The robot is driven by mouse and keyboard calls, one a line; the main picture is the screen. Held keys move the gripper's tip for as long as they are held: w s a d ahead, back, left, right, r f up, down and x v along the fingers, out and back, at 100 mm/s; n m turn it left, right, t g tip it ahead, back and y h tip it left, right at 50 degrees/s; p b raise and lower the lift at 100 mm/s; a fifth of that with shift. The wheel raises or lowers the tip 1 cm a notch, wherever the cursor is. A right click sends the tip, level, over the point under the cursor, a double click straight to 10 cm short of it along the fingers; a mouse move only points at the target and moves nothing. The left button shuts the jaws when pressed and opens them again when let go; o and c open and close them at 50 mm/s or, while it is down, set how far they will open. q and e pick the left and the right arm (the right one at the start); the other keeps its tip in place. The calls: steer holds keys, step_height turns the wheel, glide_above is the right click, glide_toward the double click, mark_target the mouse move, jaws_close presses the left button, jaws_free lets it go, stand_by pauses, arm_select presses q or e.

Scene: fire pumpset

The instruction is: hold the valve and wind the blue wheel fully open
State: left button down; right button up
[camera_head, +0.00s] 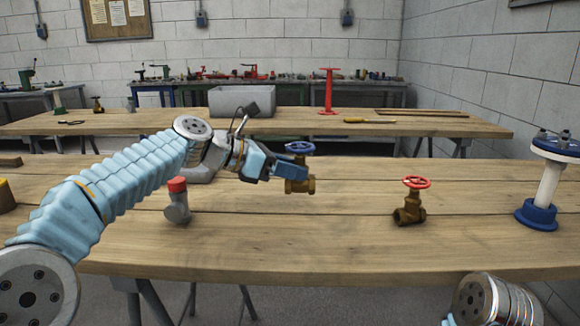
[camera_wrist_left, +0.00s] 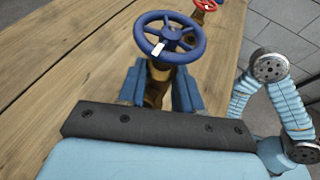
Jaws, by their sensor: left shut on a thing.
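A brass valve (camera_head: 300,185) with a blue wheel (camera_head: 300,148) stands upright at the middle of the near table. My left gripper (camera_head: 281,172) reaches it from the left and is shut on the valve's body below the wheel. In the left wrist view the blue fingers (camera_wrist_left: 162,90) sit on both sides of the brass stem (camera_wrist_left: 156,88), and the blue wheel (camera_wrist_left: 169,38) shows above them with a small white tag on its rim. My right arm shows at the bottom right of the head view; its gripper is out of view.
A second brass valve with a red wheel (camera_head: 410,204) stands to the right. A blue and white flanged post (camera_head: 548,185) is at the far right. A grey fitting with a red cap (camera_head: 177,203) stands left of the blue-wheeled valve. The near table (camera_head: 330,250) is clear in front.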

arm_select(q)
steer(key=shift+f+b, duration=0.8)
steer(key=shift+f, duration=0.5)
steer(key=shift+f+b, duration=1.35)
steer(key=shift+f, duration=1)
steer(key=shift+r, duration=0.1)
